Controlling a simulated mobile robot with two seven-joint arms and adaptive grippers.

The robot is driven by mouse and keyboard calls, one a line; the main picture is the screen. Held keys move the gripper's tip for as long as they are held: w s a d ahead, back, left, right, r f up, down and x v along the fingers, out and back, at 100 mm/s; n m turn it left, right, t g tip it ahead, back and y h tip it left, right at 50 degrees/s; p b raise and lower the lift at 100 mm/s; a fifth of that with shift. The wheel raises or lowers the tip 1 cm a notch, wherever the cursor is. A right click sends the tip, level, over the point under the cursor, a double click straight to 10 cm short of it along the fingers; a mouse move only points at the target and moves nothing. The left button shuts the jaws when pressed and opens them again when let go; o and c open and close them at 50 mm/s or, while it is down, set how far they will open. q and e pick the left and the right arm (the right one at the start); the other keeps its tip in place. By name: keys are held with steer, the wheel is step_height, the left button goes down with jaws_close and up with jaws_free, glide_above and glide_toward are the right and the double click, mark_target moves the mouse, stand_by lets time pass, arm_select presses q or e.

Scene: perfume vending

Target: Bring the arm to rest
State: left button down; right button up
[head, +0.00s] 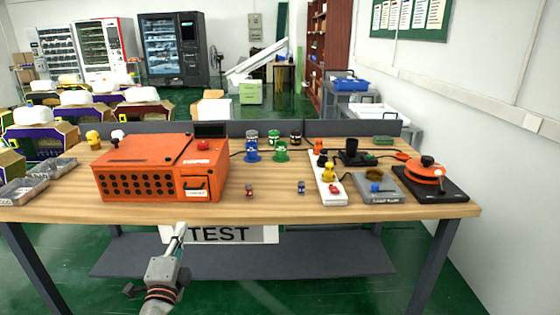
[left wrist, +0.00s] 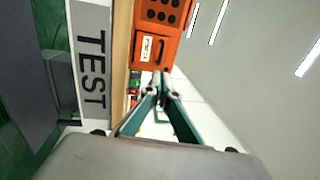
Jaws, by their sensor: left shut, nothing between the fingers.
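My left gripper (head: 180,231) is in the head view at lower left of centre, in front of the table's front edge and below the orange box. Its fingers are closed together and hold nothing. In the left wrist view the shut fingers (left wrist: 160,82) point toward the orange box and the table edge. My right gripper is in neither view.
The wooden table (head: 270,208) carries an orange box (head: 140,170), a white power strip (head: 328,185), a grey device (head: 378,187) and a black-and-orange device (head: 430,180). A TEST sign (head: 235,235) hangs under the front edge. Metal trays (head: 25,190) lie at left.

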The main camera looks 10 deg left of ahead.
arm_select(q)
steer(key=s+d+f+n+g+h, duration=0.2)
steer(key=s+d+f, duration=0.4)
steer(key=s+f, duration=0.3)
steer(key=s+d+f+n+g+h+p, duration=0.1)
steer(key=s+d+f+n+g+h, duration=0.2)
steer(key=s+f, duration=0.5)
steer(key=s+d+f+n+g+h, duration=0.2)
steer(key=s+d+f+n, duration=0.3)
steer(key=s+d+f, duration=0.4)
step_height(320, 180, down, 3)
steer(key=shift+s+d+f+n+g+h, duration=0.15)
steer(key=shift+s+n+g+h, duration=0.2)
steer(key=shift+g, duration=0.55)
steer(key=c, duration=2.8)
jaws_free()
steer(key=shift+w, duration=0.1)
steer(key=o, duration=0.7)
